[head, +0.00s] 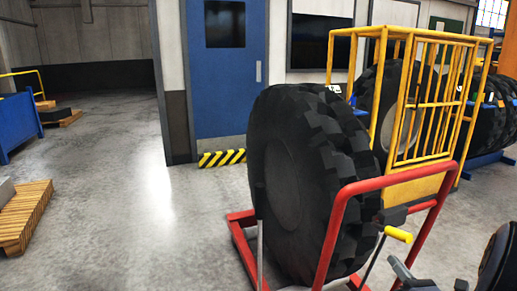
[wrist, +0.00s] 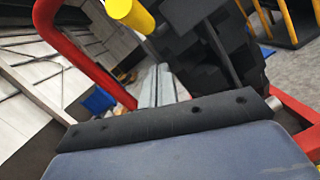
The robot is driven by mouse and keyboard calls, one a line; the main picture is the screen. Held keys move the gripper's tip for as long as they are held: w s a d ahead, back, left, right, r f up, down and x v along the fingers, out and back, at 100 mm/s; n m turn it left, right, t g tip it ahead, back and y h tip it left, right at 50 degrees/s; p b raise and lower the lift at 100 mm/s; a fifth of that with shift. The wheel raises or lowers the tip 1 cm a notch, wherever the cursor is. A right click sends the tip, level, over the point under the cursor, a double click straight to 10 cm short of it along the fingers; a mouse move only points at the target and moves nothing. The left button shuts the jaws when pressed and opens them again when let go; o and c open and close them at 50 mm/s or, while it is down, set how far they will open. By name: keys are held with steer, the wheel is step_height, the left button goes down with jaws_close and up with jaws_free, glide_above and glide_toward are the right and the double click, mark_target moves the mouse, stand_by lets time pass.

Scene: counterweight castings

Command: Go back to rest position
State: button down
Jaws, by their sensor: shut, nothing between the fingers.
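My gripper (wrist: 161,78) shows in the wrist view as two pale grey fingers side by side, shut and empty. In the head view, part of my arm and gripper shows at the bottom right corner, cut off by the frame edge. The gripper is near a lever with a yellow grip (head: 398,234) on a red wheeled frame (head: 333,225). The yellow grip also shows at the top of the wrist view (wrist: 132,14), apart from the fingers in the picture. A large black tyre (head: 290,185) stands upright in the red frame.
A yellow cage (head: 425,100) stands behind the tyre, with more tyres (head: 490,110) at the right. A blue door (head: 225,70) has a striped barrier (head: 222,158) at its foot. A wooden pallet (head: 25,215) lies at the left. The floor (head: 120,190) between is clear.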

steer(key=shift+w+f+t+b, duration=0.35)
steer(key=shift+f+t+b, duration=0.15)
steer(key=shift+b, duration=0.6)
steer(key=shift+w+f+t+b, duration=0.4)
steer(key=shift+f+b, duration=0.2)
steer(key=shift+b, duration=0.45)
steer(key=shift+r, duration=0.1)
